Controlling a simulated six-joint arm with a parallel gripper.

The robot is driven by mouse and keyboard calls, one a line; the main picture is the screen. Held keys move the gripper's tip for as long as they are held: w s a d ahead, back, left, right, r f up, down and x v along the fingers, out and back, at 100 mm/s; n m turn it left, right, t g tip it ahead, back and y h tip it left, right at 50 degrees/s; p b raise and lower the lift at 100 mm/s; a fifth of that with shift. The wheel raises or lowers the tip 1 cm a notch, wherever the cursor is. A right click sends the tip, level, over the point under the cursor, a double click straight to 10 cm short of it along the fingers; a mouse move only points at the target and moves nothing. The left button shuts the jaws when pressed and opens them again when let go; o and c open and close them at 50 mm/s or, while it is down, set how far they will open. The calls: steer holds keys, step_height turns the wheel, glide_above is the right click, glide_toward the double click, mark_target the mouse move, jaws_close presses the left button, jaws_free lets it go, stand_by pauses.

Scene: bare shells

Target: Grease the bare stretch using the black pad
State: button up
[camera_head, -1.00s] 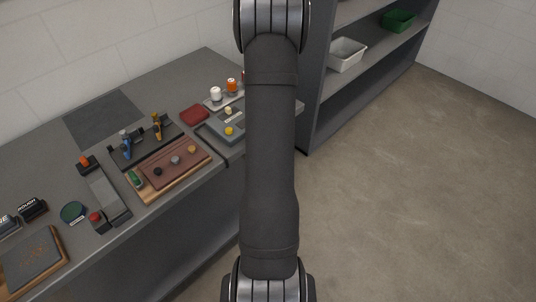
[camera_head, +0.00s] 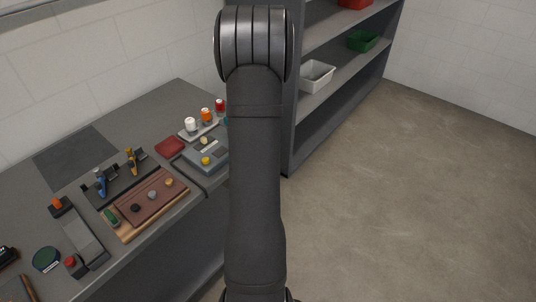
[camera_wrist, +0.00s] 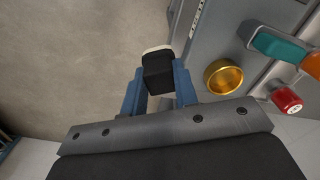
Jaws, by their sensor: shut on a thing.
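In the wrist view, the blue fingers of my gripper (camera_wrist: 158,84) are shut on a black pad (camera_wrist: 157,69) with a pale strip along its far edge. The pad is held in the air, with the floor behind it. In the head view my gripper and the pad are hidden behind my own arm. A reddish-brown panel (camera_head: 141,204) lies on a wooden board on the bench, with small round knobs on it. A long grey strip (camera_head: 85,240) lies left of it. I cannot tell which surface has the bare stretch.
A grey tray (camera_head: 190,163) with yellow pieces is at the bench's right end, near white, orange and red jars (camera_head: 206,115). A brass cup (camera_wrist: 223,76) and red-capped jar (camera_wrist: 287,100) show right of the pad. Shelves with bins (camera_head: 317,75) stand beyond.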

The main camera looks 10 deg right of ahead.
steer(key=w+a+r, duration=0.3)
steer(key=a+r, duration=0.2)
steer(key=r, duration=0.1)
steer(key=s+a+n, duration=0.2)
steer(key=a, duration=1.4)
steer(key=s+a+n, duration=0.2)
steer(key=s+a, duration=0.4)
steer(key=a, duration=0.4)
steer(key=s+a+f+n, duration=0.1)
steer(key=s+a+n, duration=0.1)
steer(key=s+a, duration=0.5)
steer(key=s+a+n, duration=0.2)
steer(key=s+a, duration=0.4)
steer(key=a, duration=0.7)
steer(key=shift+s+f, duration=0.3)
steer(key=shift+s, duration=0.1)
steer(key=s+a+n, duration=0.2)
steer(key=s+a, duration=0.3)
steer(key=s, duration=0.5)
steer(key=s+a+n, duration=0.3)
steer(key=s+a, duration=0.3)
steer(key=s, duration=0.4)
steer(key=shift+w+d+f, duration=0.15)
steer(key=shift+f, duration=1.45)
steer(key=shift+w+d+f, duration=0.1)
steer(key=shift+d+f, duration=0.05)
steer(key=shift+f, duration=1.4)
steer(key=shift+f, duration=0.55)
steer(key=shift+r, duration=0.1)
